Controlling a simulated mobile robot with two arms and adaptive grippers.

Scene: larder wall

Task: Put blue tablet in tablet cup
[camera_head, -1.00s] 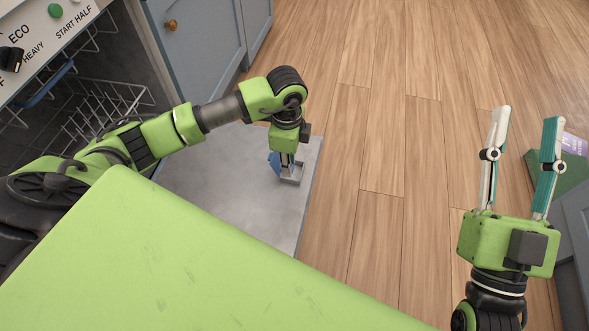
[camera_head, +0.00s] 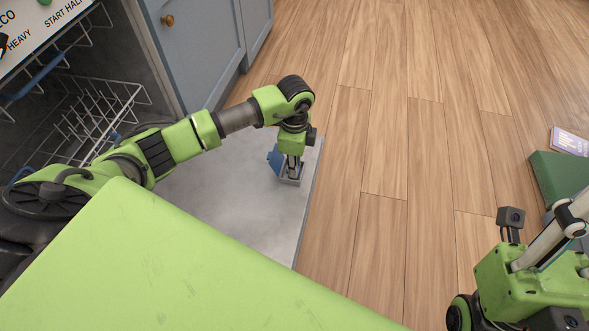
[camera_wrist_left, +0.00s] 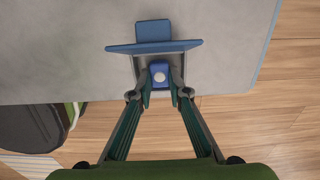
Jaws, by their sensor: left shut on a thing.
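The tablet cup (camera_head: 291,182) is a small grey open box on the grey dishwasher door (camera_head: 235,205), near its right edge. Its blue lid (camera_head: 274,158) stands raised, and the lid also shows in the left wrist view (camera_wrist_left: 153,47). My left gripper (camera_head: 293,172) points down at the cup. In the left wrist view its fingertips (camera_wrist_left: 160,83) are shut on the blue tablet (camera_wrist_left: 159,71), which has a pale round spot. The tablet appears within the cup's walls; whether it touches the bottom is hidden. My right gripper (camera_head: 566,222) is at the lower right, partly out of view.
The dishwasher rack (camera_head: 95,105) stands in the opening at the left. A grey-blue cabinet (camera_head: 195,55) is beyond the door. A green box (camera_head: 560,173) and a purple card (camera_head: 570,141) are at the far right. The wooden floor between is clear.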

